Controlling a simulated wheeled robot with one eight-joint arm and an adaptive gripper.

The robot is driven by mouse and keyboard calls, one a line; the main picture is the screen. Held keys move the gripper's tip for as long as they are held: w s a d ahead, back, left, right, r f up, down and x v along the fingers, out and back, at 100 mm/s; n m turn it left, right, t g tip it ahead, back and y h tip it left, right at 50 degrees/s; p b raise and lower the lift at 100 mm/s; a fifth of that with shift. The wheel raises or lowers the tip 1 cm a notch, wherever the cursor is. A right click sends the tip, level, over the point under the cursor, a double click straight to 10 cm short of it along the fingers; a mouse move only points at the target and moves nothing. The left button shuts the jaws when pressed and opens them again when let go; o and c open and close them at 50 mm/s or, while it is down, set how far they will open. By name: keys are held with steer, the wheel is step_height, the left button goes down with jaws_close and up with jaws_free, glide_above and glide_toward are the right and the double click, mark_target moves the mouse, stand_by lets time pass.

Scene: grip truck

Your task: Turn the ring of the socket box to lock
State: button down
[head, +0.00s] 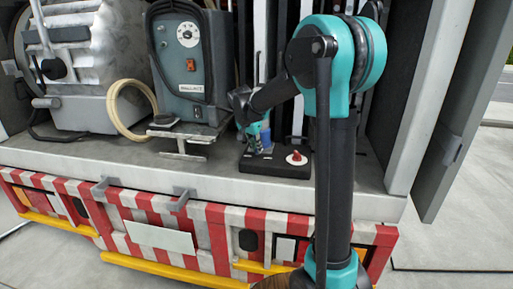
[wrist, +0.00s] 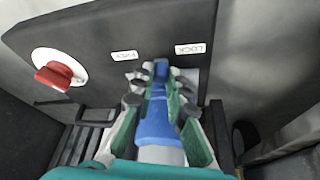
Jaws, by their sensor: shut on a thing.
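The socket box (head: 262,166) is a dark block on the truck's bed, and its dark face fills the top of the wrist view (wrist: 95,30). Two white labels sit on that face: the LOCK label (wrist: 190,48) and another small label (wrist: 124,55), which is hard to read. The blue ring (wrist: 155,125) of the socket lies between my fingers, its narrow blue end (wrist: 161,70) pointing between the two labels. My gripper (wrist: 160,95) is shut on the ring, green pads on either side.
A red knob (wrist: 54,76) on a white disc sits on the box, left of the ring in the wrist view. A grey machine (head: 192,60) and a beige hose ring (head: 118,110) stand left on the bed. A grey door post (head: 412,100) is at right.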

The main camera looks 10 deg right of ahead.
steer(key=c, duration=1.5)
jaws_free()
steer(key=shift+r, duration=0.1)
steer(key=v, duration=1.2)
steer(key=shift+w+d, duration=0.1)
